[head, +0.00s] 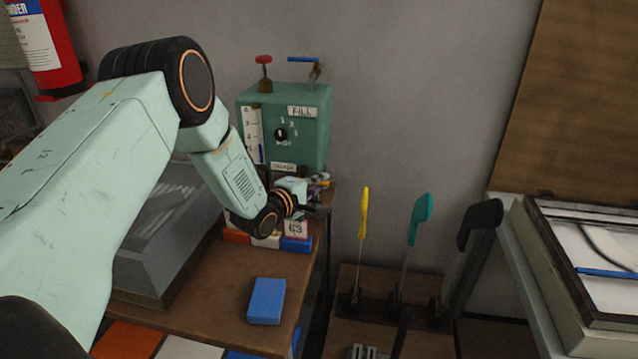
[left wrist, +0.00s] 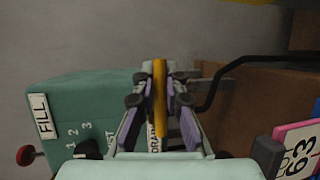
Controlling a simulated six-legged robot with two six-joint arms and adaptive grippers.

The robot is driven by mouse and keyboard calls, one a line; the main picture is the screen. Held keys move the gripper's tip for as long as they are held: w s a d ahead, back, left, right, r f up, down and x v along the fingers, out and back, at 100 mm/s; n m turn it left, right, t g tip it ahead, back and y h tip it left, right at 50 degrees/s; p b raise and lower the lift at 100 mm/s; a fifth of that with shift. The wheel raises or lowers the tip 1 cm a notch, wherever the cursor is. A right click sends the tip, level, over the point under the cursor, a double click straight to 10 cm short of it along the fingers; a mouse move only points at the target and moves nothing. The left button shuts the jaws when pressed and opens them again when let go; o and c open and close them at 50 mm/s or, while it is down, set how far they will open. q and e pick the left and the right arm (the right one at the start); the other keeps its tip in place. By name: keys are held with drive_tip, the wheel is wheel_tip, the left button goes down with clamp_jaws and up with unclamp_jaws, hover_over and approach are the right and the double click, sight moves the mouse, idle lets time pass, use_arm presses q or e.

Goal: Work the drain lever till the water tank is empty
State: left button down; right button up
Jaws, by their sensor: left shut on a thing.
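The green water tank (head: 310,135) stands against the wall, with a FILL label, a numbered dial and a white level gauge (head: 251,130). Blue shows low on the gauge. A drain label (head: 283,166) is at the tank's lower edge. My left gripper (head: 318,182) is just below the tank's right corner, small in the head view. In the left wrist view, my left gripper (left wrist: 160,88) is shut on a yellow-orange lever handle (left wrist: 160,105), beside the partly hidden drain label. The fingers hide part of the handle and its pivot. My right gripper is not in view.
A red knob (head: 263,60) and blue-handled valve (head: 304,60) top the tank. A blue block (head: 266,300) lies on the brown table. A grey clear-sided bin (head: 150,245) stands left. Yellow (head: 363,215), teal (head: 420,220) and black (head: 480,225) upright levers stand right.

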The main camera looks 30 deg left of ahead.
use_arm(q)
drive_tip(key=shift+d+r, duration=0.1)
idle(0.3)
drive_tip(key=r+n+t+b, duration=0.1)
drive_tip(key=n+b, duration=0.1)
drive_tip(key=b, duration=0.1)
drive_tip(key=shift+h, duration=0.4)
drive_tip(key=n+b, duration=0.1)
drive_tip(key=a+r+n+t+b, duration=0.1)
drive_tip(key=n+b, duration=0.1)
drive_tip(key=shift+r+n+t+h, duration=0.3)
drive_tip(key=n+b, duration=0.1)
drive_tip(key=r+n+t+b, duration=0.1)
drive_tip(key=n+b, duration=0.1)
drive_tip(key=a+n+b, duration=0.1)
drive_tip(key=shift+s+a+r+t+y, duration=0.1)
drive_tip(key=shift+s+r+t+y, duration=0.15)
drive_tip(key=shift+t+y, duration=0.15)
drive_tip(key=n+b, duration=0.1)
drive_tip(key=a+n+t+y+b, duration=0.1)
drive_tip(key=n, duration=0.1)
drive_tip(key=shift+r, duration=0.4)
drive_tip(key=shift+s+a+r+n+b, duration=0.1)
drive_tip(key=shift+r+n+b, duration=0.05)
drive_tip(key=shift+n+b, duration=0.45)
drive_tip(key=shift+a+r, duration=0.1)
drive_tip(key=c, duration=1.4)
unclamp_jaws()
drive_tip(key=shift+f, duration=0.25)
